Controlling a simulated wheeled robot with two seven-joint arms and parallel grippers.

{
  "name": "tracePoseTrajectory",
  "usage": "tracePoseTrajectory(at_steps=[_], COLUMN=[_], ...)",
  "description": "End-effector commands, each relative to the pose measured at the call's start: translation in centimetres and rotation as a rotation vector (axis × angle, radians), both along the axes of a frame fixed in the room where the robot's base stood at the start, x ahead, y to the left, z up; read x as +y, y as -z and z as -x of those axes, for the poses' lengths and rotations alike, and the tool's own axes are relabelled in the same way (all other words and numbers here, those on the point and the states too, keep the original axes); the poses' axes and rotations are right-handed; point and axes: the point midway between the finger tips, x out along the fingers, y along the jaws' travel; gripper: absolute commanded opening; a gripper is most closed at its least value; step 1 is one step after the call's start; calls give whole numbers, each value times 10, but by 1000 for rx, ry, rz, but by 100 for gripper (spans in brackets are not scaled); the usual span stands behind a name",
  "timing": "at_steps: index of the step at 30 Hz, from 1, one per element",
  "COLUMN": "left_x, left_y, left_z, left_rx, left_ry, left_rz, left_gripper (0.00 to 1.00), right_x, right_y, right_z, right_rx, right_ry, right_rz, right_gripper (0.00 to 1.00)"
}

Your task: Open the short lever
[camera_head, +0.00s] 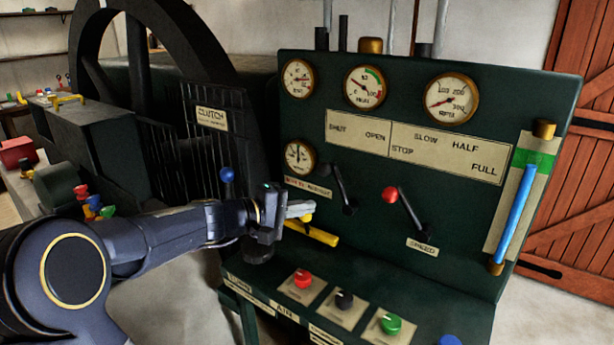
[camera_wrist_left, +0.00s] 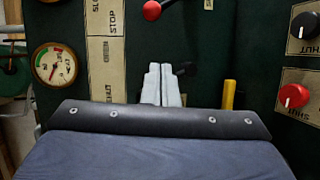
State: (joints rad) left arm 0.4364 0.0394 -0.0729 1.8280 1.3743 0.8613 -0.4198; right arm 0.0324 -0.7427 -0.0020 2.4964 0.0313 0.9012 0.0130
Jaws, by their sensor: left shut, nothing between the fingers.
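A short black lever (camera_head: 342,188) is on the green panel below the SHUT/OPEN plate (camera_head: 357,132), tilted up and left from its pivot. My left gripper (camera_head: 304,210) is shut and empty, its pale fingers left of the lever's lower end. In the left wrist view the closed fingers (camera_wrist_left: 161,84) point at the panel, with a dark piece (camera_wrist_left: 183,69), probably part of the lever, beside the tips. I cannot tell whether they touch. A second lever with a red knob (camera_head: 390,195) is farther right, under SLOW/HALF/FULL. My right gripper is not in view.
A yellow bar (camera_head: 322,238) sits just below the left gripper. Red (camera_head: 303,279), black (camera_head: 345,299) and green (camera_head: 390,323) knobs are on the sloping ledge. A blue-knobbed lever (camera_head: 227,175) stands by the CLUTCH grille at left. Gauges line the panel's top.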

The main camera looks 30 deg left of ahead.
Motion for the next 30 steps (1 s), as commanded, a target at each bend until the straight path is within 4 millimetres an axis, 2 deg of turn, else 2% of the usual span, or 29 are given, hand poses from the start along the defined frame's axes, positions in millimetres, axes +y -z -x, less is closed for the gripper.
tracePoseTrajectory(at_steps=[1, 3, 6, 9, 12, 23, 26, 30], left_x=[34, 73, 116, 139, 147, 145, 143, 139], left_y=[8, 13, 19, 23, 24, 23, 22, 20], left_z=[-22, -44, -61, -68, -70, -74, -84, -109], left_rx=[-20, -60, -102, -126, -135, -135, -134, -133], left_ry=[-84, -187, -295, -354, -374, -371, -370, -369], left_rz=[60, 129, 191, 223, 235, 237, 238, 238], left_gripper=[0, 0, 0, 0, 0, 0, 0, 0], right_x=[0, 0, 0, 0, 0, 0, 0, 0], right_y=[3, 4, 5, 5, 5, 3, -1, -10], right_z=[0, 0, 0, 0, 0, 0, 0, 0], right_rx=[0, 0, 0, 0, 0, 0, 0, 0], right_ry=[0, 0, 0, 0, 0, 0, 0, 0], right_rz=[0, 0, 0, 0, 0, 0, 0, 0], right_gripper=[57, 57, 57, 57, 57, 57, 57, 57])
